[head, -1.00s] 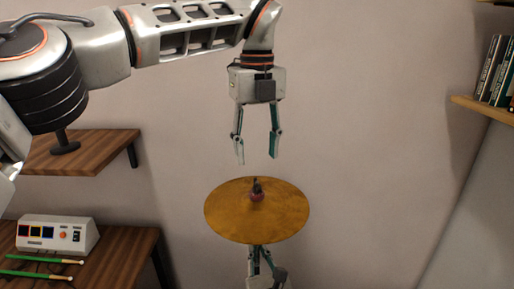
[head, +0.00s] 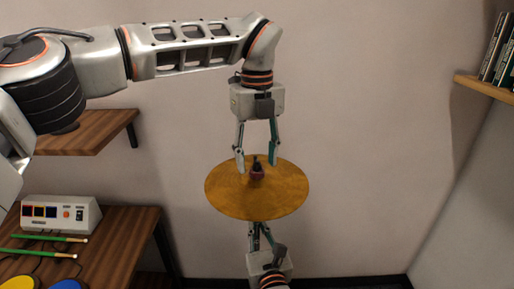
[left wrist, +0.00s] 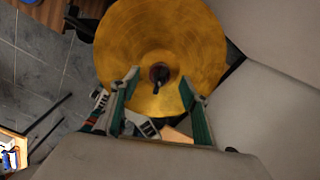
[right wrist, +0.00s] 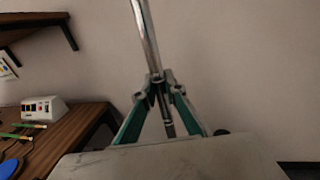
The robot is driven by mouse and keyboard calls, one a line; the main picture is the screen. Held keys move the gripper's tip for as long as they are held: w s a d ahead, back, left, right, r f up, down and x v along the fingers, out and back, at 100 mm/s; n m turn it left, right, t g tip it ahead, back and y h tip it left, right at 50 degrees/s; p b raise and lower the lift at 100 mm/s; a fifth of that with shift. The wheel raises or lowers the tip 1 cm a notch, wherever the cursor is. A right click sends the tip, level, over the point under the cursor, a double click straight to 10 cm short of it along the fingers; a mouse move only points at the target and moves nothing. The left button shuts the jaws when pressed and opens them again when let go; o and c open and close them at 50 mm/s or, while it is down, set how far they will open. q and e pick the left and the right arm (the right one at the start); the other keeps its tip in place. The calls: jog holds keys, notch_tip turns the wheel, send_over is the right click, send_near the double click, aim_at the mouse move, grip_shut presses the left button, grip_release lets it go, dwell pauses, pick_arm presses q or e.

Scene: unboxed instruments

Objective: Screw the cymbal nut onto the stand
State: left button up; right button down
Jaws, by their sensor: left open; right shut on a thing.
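The round golden cymbal (head: 225,190) sits level in the middle of the head view. A small dark piece with a reddish base (head: 257,172), apparently the cymbal nut and felt, stands at its centre. My left gripper (head: 257,163) is open and points down, with its fingertips on either side of the dark top piece. The left wrist view shows the cymbal (left wrist: 130,40) and its dark centre piece (left wrist: 159,74) between the open fingers, apart from both. My right gripper (right wrist: 160,82) is shut on the metal stand rod (right wrist: 145,32), below the cymbal. The cymbal hides the rod's top.
A wooden table (head: 130,235) at the left holds a white control box (head: 62,214), green drumsticks (head: 45,238) and coloured pads. A wooden shelf (head: 95,138) hangs above it. A bookshelf (head: 487,86) is at upper right. The space right of the cymbal is clear.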

pick_arm(q)
grip_shut()
jog(key=m, duration=1.1)
jog(key=shift+c, duration=2)
grip_release()
jog(key=shift+r, duration=2.2)
